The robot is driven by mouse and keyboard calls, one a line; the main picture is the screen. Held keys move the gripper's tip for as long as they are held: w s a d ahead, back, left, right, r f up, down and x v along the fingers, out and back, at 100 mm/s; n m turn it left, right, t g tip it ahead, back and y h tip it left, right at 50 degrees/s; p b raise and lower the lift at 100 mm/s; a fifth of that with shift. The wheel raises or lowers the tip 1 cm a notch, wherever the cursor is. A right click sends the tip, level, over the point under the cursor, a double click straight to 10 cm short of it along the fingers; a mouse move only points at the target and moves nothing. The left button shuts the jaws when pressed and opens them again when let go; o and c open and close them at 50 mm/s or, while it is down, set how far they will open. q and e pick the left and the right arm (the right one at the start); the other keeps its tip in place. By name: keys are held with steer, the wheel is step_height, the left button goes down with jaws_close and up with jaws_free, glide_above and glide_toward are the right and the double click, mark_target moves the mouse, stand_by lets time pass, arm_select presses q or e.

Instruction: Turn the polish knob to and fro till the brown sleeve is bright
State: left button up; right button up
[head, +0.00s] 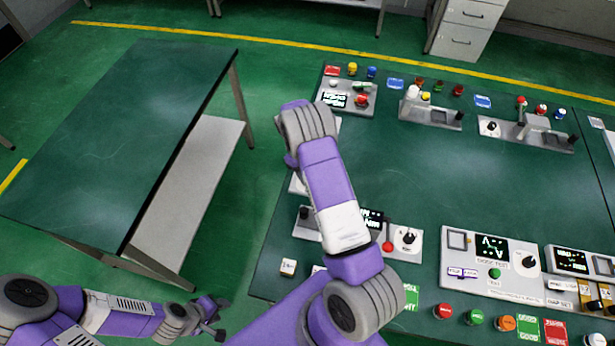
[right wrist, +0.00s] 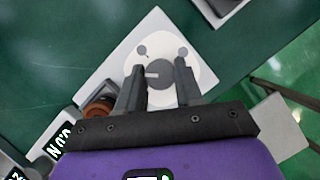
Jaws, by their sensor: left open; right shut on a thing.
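The polish knob (right wrist: 160,74) is a dark grey round knob with a pale mark, on a white disc (right wrist: 188,80) over a light grey plate, in the right wrist view. My right gripper (right wrist: 160,68) has a finger on each side of the knob and is shut on it. The brown sleeve (right wrist: 97,107) is a copper-brown round piece left of my fingers, partly hidden by the gripper. In the head view my right arm hides the knob, the sleeve and the right gripper. My left gripper (head: 218,316) is open and empty, low left of the bench.
A dark display (right wrist: 57,143) with pale characters sits left of the gripper. The green bench (head: 440,175) carries several devices, including a panel (head: 492,262) and coloured buttons at its front edge. An empty green table (head: 110,125) stands at left, with floor between.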

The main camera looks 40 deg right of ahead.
steer(key=m, duration=0.2)
steer(key=m+y+b, duration=0.1)
steer(key=m, duration=0.1)
steer(key=shift+d+m+y, duration=0.15)
steer(key=shift+m+y, duration=0.15)
steer(key=m, duration=0.2)
steer(key=m+t+y+b, duration=0.1)
steer(key=m, duration=0.1)
steer(key=shift+d+y, duration=0.1)
steer(key=shift+y, duration=0.2)
steer(key=shift+m, duration=0.3)
steer(key=o, duration=1)
steer(key=shift+o, duration=0.2)
steer(key=shift+r, duration=0.1)
steer(key=v, duration=0.7)
steer(key=shift+r, duration=0.2)
